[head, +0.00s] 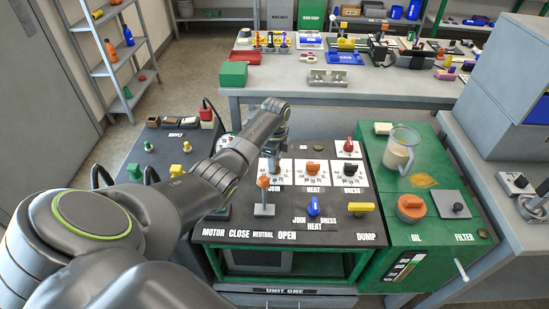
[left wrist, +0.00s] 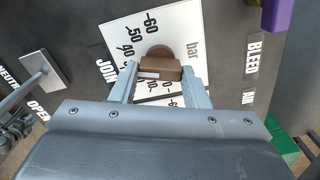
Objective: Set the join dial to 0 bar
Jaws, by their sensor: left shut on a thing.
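The join dial is a brown knob (left wrist: 160,67) on a white scale plate (left wrist: 152,28) marked JOIN and bar, in the left wrist view. The numbers 60, 50 and 40 show beside it; the gripper hides part of the scale. A pale line shows on the knob's face; I cannot tell the exact reading. My left gripper (left wrist: 158,80) is shut on the knob, one finger on each side. In the head view the gripper (head: 274,160) comes down over the join plate (head: 272,179) and hides most of the dial. My right gripper is not in view.
The heat dial (head: 313,168) and dress dial (head: 351,168) stand to the right. A grey-stemmed lever with an orange knob (head: 263,183), a blue selector (head: 314,207) and a yellow dump handle (head: 361,208) stand in front. A clear jug (head: 399,150) sits on the green cabinet.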

